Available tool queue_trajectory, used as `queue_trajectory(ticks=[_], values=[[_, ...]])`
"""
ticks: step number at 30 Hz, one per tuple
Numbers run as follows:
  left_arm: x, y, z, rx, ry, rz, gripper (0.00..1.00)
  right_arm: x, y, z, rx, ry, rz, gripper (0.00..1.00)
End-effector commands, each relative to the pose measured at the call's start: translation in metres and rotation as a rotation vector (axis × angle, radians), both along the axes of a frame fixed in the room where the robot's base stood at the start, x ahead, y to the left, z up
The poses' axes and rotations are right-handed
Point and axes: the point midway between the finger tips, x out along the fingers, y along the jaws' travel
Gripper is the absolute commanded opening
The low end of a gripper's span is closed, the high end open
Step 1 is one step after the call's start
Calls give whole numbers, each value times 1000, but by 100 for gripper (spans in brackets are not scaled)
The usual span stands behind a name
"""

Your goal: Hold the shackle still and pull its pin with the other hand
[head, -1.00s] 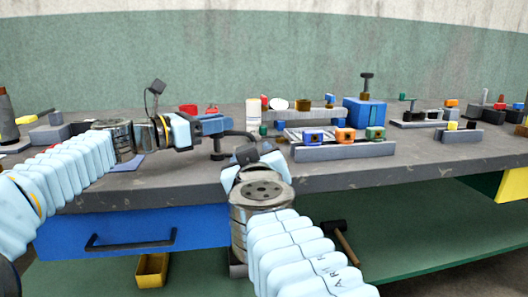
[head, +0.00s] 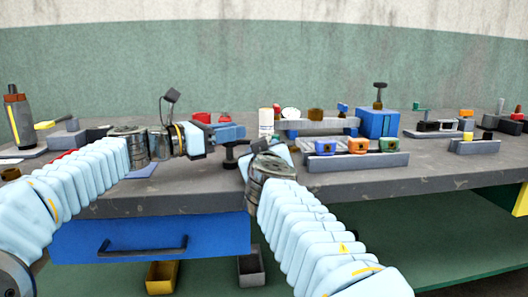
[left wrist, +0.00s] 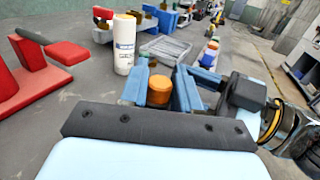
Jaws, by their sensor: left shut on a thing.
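My left gripper (head: 230,131) reaches in from the left above the bench, its blue fingers closed. In the left wrist view an orange cylindrical part (left wrist: 160,89) shows between the blue pieces beyond the dark palm bar; it looks like part of the held shackle, but its bow and pin cannot be told apart. A dark post on a base (head: 231,156) stands just below the left fingers. My right gripper (head: 257,147) is close by at the bench's front edge, right of the left one.
A grey rack (head: 357,161) with blue, orange and green blocks lies to the right. A red stand (left wrist: 38,75) shows in the left wrist view. A blue drawer (head: 150,238) is below the bench top (head: 110,202).

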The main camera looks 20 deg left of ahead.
Motion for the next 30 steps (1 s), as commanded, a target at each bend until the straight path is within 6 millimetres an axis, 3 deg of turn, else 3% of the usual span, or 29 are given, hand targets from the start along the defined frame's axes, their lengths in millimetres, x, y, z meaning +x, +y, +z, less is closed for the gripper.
queue_trajectory(ticks=[1, 10, 27, 28, 30], values=[[0, 0, 0, 0, 0, 0, 0, 0, 0, 0, 0, 0, 0, 44], [0, 0, 0, 1, 1, 0, 0, 0, 0, 0, 0, 0, 0, 0], [1, 1, -2, 0, 4, 1, 0, -1, 0, 2, 5, -1, 1, 0], [1, 1, -2, 1, 5, 1, 0, -1, 0, 2, 6, 0, 1, 26], [1, 1, -2, 0, 4, 1, 0, -1, 0, 2, 5, -1, 1, 36]])
